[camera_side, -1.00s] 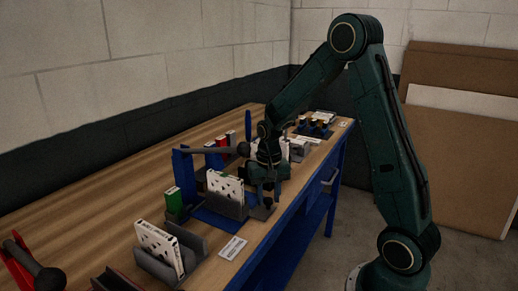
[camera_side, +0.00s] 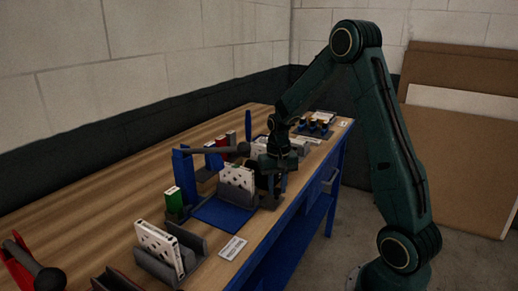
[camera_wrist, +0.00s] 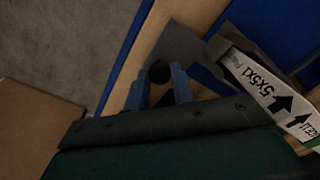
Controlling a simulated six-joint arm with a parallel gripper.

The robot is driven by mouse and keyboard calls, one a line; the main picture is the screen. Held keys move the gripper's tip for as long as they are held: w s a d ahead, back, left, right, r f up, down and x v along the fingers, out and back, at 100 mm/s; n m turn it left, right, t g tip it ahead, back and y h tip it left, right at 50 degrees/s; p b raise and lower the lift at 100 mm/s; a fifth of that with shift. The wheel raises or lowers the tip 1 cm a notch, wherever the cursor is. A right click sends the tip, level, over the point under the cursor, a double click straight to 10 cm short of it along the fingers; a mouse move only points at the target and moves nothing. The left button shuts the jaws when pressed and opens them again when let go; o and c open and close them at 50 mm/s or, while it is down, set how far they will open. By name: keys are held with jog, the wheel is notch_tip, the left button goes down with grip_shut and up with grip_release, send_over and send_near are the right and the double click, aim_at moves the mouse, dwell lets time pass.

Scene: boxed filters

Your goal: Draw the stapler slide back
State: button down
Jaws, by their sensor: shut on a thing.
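The stapler slide (camera_side: 240,197) is a grey carriage on a blue base (camera_side: 222,214), with a white perforated box (camera_side: 237,177) standing in it. My gripper (camera_side: 274,184) is at the slide's right end. In the wrist view my gripper (camera_wrist: 158,92) has its blue fingers shut on a round black knob (camera_wrist: 160,71) beside a grey plate (camera_wrist: 188,50) of the slide. The box's printed edge (camera_wrist: 262,82) shows on the right there. The blue stapler frame (camera_side: 182,168) with its grey lever (camera_side: 215,150) stands behind and left of the slide.
A green box (camera_side: 173,201) stands left of the base. Another white perforated box (camera_side: 158,245) sits in a grey holder (camera_side: 196,240) in front. A white label (camera_side: 233,248) lies at the table's near edge. Several small items (camera_side: 315,127) stand farther back.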

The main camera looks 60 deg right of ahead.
jog(key=shift+d, duration=0.9)
jog(key=c, duration=1.2)
grip_release()
jog(key=shift+o, duration=0.2)
jog(key=shift+r, duration=0.1)
notch_tip(320, 180, up, 14)
jog(key=shift+a, duration=0.1)
